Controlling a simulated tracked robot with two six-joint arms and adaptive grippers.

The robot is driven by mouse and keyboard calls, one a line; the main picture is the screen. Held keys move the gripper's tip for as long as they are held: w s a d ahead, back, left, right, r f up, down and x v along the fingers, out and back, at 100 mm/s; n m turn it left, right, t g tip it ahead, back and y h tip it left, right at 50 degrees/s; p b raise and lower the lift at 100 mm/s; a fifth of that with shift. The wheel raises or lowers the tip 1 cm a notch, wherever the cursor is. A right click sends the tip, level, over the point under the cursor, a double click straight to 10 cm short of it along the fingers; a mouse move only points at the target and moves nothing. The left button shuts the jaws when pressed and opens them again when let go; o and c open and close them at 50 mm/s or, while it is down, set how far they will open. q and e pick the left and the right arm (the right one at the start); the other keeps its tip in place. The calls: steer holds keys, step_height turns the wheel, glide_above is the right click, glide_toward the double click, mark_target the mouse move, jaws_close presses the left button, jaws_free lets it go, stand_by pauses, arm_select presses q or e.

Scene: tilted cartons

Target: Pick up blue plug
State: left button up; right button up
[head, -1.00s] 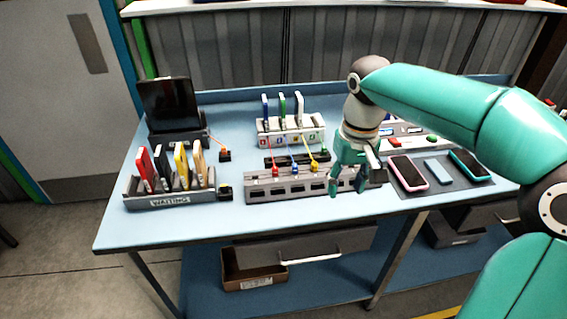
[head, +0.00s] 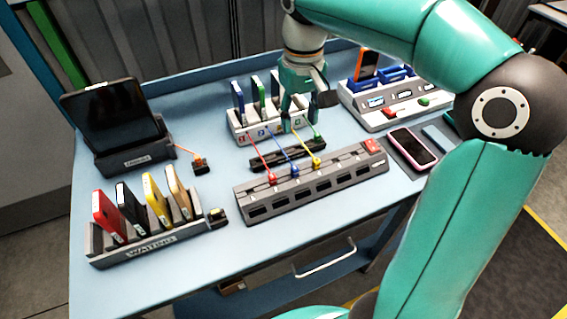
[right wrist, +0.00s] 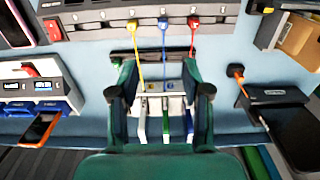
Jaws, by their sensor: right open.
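The blue plug (head: 293,169) sits on top of the grey socket strip (head: 310,188), between a red plug (head: 272,178) and a yellow plug (head: 316,161). A thin blue cable runs from it back toward the phone rack. My right gripper (head: 304,112) is open and empty above the right end of that rack, behind the strip and apart from the plug. In the right wrist view the blue plug (right wrist: 163,23) is at top middle, beyond the open fingers (right wrist: 162,85). My left gripper is not in view.
The white rack (head: 240,131) holds upright phones behind the strip. A WAITING rack (head: 150,250) with several phones and a tablet stand (head: 135,157) are at left. A white station (head: 385,113) with an orange phone and a mat with a pink-edged phone (head: 412,146) are at right.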

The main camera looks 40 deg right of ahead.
glide_above(295, 167)
steer(key=f, duration=0.9)
steer(key=shift+d+f, duration=0.2)
steer(key=shift+f, duration=0.15)
steer(key=shift+a+f+p, duration=0.15)
steer(key=shift+f+p, duration=0.1)
steer(key=shift+f, duration=1.35)
steer(key=shift+a+f+p, duration=0.1)
steer(key=shift+f+p, duration=0.15)
steer(key=shift+f, duration=1.35)
steer(key=shift+c, duration=0.2)
jaws_close()
